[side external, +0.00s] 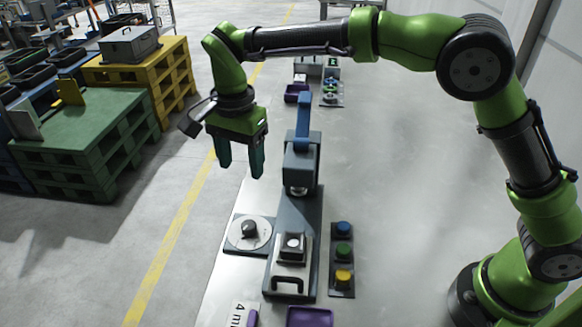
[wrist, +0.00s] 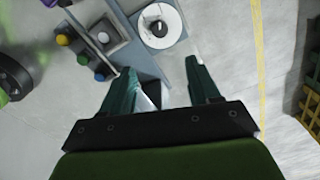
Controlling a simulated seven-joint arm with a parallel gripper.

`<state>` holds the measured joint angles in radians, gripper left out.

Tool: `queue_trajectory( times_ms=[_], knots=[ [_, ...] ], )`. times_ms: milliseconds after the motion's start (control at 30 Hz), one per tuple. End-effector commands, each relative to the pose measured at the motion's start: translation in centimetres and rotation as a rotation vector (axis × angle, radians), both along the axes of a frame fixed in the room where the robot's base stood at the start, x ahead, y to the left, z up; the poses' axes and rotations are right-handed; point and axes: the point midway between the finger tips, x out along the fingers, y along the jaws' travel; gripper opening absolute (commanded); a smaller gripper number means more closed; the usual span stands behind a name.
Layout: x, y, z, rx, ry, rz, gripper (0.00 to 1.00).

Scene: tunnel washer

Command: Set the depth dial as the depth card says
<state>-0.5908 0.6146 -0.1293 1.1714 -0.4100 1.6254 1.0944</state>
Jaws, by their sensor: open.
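The depth dial is a dark knob on a round white plate (side external: 249,232), left of the press-like machine (side external: 302,165) in the side view. The dial also shows at the top of the wrist view (wrist: 160,27). A white card reading "4 m", cut off by the purple thing in front, stands at the bottom edge (side external: 240,313); I take it as the depth card. My gripper (side external: 241,170) is open and empty, hanging fingers down above and behind the dial, clear of it. In the wrist view its two fingers (wrist: 165,85) are spread apart.
The machine has a blue lever (side external: 303,116) on top and a sliding fixture with a black handle (side external: 287,284). A panel of blue, green and yellow buttons (side external: 342,258) is to its right. A purple tray (side external: 310,317) lies at the front. Green and yellow pallets (side external: 95,145) stand left.

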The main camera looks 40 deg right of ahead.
Motion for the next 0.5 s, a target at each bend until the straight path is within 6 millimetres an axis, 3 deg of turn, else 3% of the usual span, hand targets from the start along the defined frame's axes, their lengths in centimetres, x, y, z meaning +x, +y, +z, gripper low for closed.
queue_trajectory(
  times_ms=[167,500],
  knots=[
    [0.0,0.0,-1.9,-0.003,0.005,-0.003,0.61],
    [-0.1,0.0,-9.2,-0.003,0.005,-0.002,0.61]
  ],
)
